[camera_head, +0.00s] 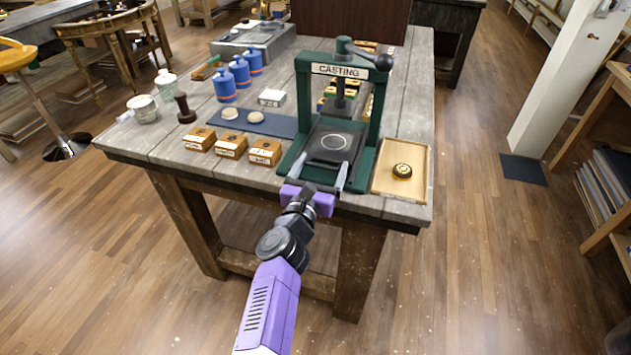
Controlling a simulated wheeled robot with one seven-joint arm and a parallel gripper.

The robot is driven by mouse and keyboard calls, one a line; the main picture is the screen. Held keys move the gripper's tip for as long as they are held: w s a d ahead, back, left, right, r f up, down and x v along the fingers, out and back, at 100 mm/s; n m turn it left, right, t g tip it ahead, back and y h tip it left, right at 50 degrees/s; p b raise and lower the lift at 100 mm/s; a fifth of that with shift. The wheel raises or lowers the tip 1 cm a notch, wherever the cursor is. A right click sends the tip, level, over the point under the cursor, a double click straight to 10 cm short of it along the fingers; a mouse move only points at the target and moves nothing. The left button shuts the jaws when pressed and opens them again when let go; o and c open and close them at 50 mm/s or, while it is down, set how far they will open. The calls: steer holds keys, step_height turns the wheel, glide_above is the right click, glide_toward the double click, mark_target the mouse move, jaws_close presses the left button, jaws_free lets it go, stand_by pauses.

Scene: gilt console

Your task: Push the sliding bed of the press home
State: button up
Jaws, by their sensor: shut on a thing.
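The green press (305,99) labelled CASTING stands at the front right of the workbench. Its dark sliding bed (319,153) bears a pale ring mark and sticks out in front of the uprights, toward me. The press's dark screw and top lever (366,54) are above it. My purple gripper (320,176) is at the bed's front end, with pale finger-like pieces on either side of it. It is shut on the bed; the exact contact is hard to make out. The back of the bed is partly hidden under the press.
A dark panel (345,20) stands behind.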

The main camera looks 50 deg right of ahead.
steer(key=shift+s+d, duration=0.1)
steer(key=shift+d, duration=0.4)
steer(key=o, duration=1.8)
steer(key=shift+a, duration=0.3)
steer(key=b+v, duration=0.1)
steer(key=v, duration=0.6)
steer(key=shift+a, duration=0.15)
